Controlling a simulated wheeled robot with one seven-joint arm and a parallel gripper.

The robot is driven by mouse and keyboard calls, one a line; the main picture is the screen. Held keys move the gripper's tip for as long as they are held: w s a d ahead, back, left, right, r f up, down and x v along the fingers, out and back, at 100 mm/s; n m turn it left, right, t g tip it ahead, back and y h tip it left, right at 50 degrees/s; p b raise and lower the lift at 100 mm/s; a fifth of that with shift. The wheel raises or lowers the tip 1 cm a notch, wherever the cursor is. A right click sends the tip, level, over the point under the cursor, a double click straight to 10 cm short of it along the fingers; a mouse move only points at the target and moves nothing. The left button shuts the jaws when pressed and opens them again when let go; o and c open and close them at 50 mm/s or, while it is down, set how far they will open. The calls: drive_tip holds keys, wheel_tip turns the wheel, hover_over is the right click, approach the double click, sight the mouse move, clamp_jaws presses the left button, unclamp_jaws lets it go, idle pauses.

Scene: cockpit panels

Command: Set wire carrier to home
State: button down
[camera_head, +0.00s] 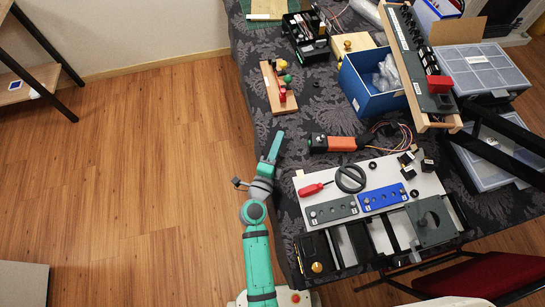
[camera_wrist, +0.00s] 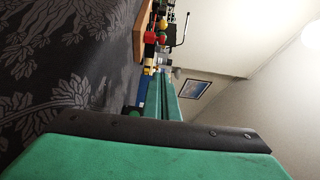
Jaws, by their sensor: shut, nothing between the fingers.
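My gripper (camera_head: 276,143) is shut and empty at the left edge of the cloth-covered table, its green fingers pointing toward the back. In the wrist view its fingers (camera_wrist: 165,98) lie together. Which part is the wire carrier I cannot tell for certain. An orange and black piece (camera_head: 341,143) with loose wires (camera_head: 393,130) at its right end lies on the cloth, right of my gripper and apart from it. The white panel (camera_head: 415,185) in front of it carries a grey plate (camera_head: 330,210), a blue plate (camera_head: 382,197), a black ring (camera_head: 351,179) and a red-handled tool (camera_head: 312,190).
A wooden board with coloured knobs (camera_head: 275,88) lies behind my gripper and also shows in the wrist view (camera_wrist: 137,37). A blue box (camera_head: 365,98) and a long wooden-edged panel (camera_head: 405,55) stand at the back right. The floor (camera_head: 150,170) left of the table is clear.

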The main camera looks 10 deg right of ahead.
drive_tip(key=v, duration=0.6)
drive_tip(key=shift+s+a, duration=0.2)
drive_tip(key=shift+s, duration=0.1)
drive_tip(key=shift+s+d, duration=0.1)
drive_tip(key=shift+d, duration=0.05)
drive_tip(key=s+a+r+n+y, duration=0.1)
drive_tip(key=s+n+y, duration=0.1)
drive_tip(key=s+n, duration=0.5)
drive_tip(key=s+a+r+n+y, duration=0.2)
drive_tip(key=s+n+y, duration=0.1)
drive_tip(key=s+n, duration=0.5)
drive_tip(key=s+a+r+n+g+y, duration=0.1)
drive_tip(key=s+n+y, duration=0.1)
drive_tip(key=s+n, duration=0.6)
drive_tip(key=shift+a+v, duration=0.25)
drive_tip(key=shift+v, duration=2.2)
drive_tip(key=shift+f, duration=0.15)
drive_tip(key=shift+s+d, duration=0.1)
